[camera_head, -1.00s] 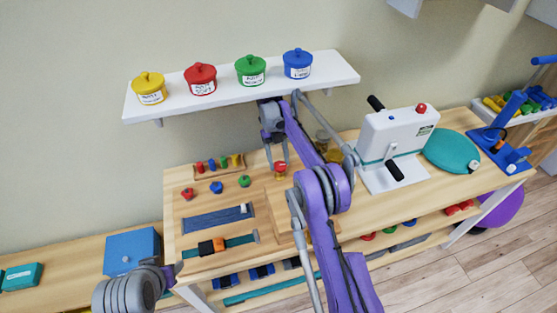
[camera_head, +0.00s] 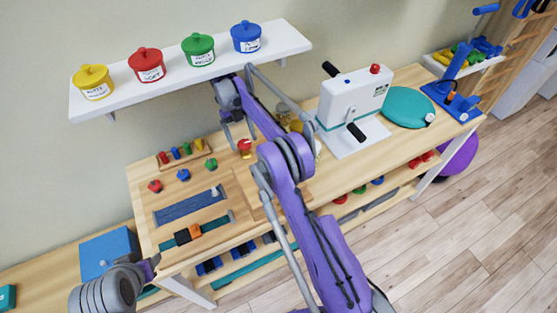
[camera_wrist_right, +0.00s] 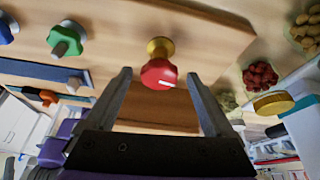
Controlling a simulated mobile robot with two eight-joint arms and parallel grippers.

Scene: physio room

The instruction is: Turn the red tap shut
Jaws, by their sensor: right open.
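The red tap (camera_head: 244,146) stands on the wooden bench, toward the middle. In the right wrist view the red tap (camera_wrist_right: 159,73) is a round red knob with a white mark, on a brass-coloured stem fixed to a wooden board. My right gripper (camera_head: 239,137) is open over the tap. In the wrist view its two fingers (camera_wrist_right: 158,76) stand either side of the knob, with visible gaps, so they look apart from it. My left arm's end (camera_head: 148,267) shows at the lower left; its fingers cannot be made out.
Blue, green and red knobs (camera_head: 183,175) stand left of the tap. A white shelf (camera_head: 190,70) with coloured pots hangs above. A white crank machine (camera_head: 352,108) and a teal disc (camera_head: 408,107) are to the right. A blue box (camera_head: 107,255) sits at the lower left.

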